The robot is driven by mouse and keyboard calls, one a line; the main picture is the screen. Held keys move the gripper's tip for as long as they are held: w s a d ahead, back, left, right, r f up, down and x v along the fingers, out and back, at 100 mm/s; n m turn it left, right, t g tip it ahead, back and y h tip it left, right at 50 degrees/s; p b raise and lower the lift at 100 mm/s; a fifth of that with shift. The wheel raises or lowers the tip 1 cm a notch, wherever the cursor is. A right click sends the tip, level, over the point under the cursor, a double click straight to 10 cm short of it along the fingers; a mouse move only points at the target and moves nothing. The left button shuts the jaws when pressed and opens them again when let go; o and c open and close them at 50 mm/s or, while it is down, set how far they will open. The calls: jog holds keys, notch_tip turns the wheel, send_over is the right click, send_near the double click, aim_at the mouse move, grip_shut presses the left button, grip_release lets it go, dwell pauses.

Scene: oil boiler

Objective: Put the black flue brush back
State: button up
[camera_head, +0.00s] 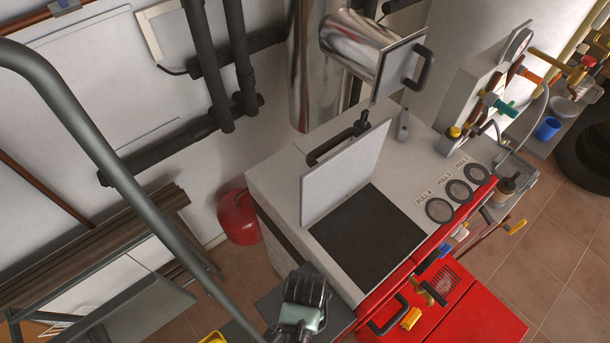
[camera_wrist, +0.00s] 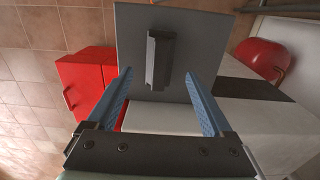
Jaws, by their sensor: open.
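I cannot make out the black flue brush for certain in either view. My gripper (camera_head: 305,288) is low in the head view, in front of the boiler's near left corner. The wrist view shows my gripper (camera_wrist: 159,74) open, with two blue fingers wide apart and nothing between them. Beyond the fingertips is a grey panel (camera_wrist: 205,30) with a black bar handle (camera_wrist: 160,60), which appears between the fingers but apart from them. In the head view a pale panel (camera_head: 345,175) with a black handle (camera_head: 338,140) stands upright beside a dark rectangular area (camera_head: 368,238) on the boiler top.
A shiny flue pipe (camera_head: 350,45) with a handled plate (camera_head: 400,68) rises behind the boiler. Red boiler doors (camera_head: 470,315) are at the lower right. A red round vessel (camera_head: 238,216) stands left of the boiler. A grey curved tube (camera_head: 110,160) crosses the left side.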

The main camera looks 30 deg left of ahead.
notch_tip(320, 180, up, 7)
dwell(0.3)
jog(key=w+r+n+t+y, duration=0.1)
jog(key=w+r+t, duration=0.5)
jog(key=w+r, duration=0.65)
jog(key=w+r+n+t+y, duration=0.1)
jog(key=w+r+t, duration=0.4)
jog(key=w+r, duration=0.75)
jog(key=s+d+r+t, duration=0.15)
jog(key=r+t, duration=0.25)
jog(key=r, duration=0.7)
jog(key=s+d+r+n+t, duration=0.1)
jog(key=d+r+t, duration=0.2)
jog(key=r, duration=0.9)
jog(key=s+d+r+t, duration=0.2)
jog(key=r+t, duration=0.2)
jog(key=r, duration=0.7)
jog(key=s+d+r+t+h, duration=0.1)
jog(key=s+r+t, duration=0.1)
jog(key=s+r, duration=0.2)
jog(key=s+d+r+n+t+h, duration=0.1)
jog(key=s+d+r+t, duration=0.1)
jog(key=s+r, duration=0.3)
notch_tip(320, 180, up, 4)
jog(key=shift+s+d+r+t, duration=0.15)
jog(key=shift+s+t, duration=0.15)
jog(key=shift+t, duration=0.4)
